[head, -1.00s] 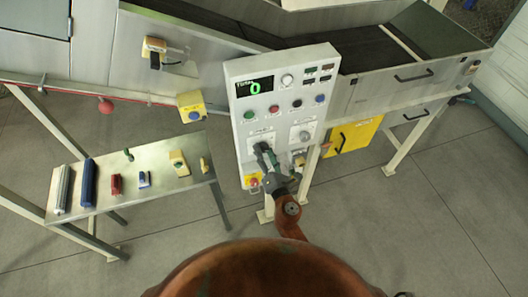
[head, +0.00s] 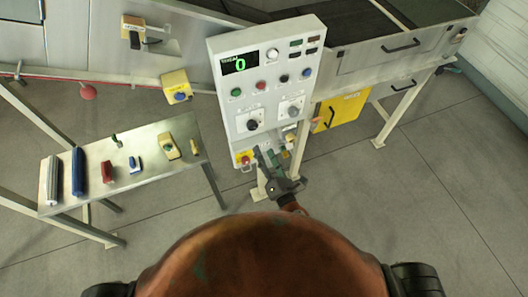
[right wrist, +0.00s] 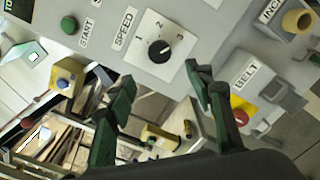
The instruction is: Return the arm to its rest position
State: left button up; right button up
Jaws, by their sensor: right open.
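My right gripper (head: 271,164) is low in the head view, in front of the bottom part of the grey control panel (head: 244,88). In the right wrist view its two dark green fingers (right wrist: 160,80) are spread apart with nothing between them. The black SPEED knob (right wrist: 161,50) shows beyond the fingers, apart from them, with 1, 2 and 3 around it. The knob also shows in the head view (head: 252,125). My left gripper is not in view.
A metal side table (head: 146,139) with several tools stands left of the panel. A yellow box with a blue button (head: 177,87) is above it. A conveyor (head: 400,27) and a yellow cabinet (head: 340,110) are at right. The floor at lower right is clear.

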dwell(0.3)
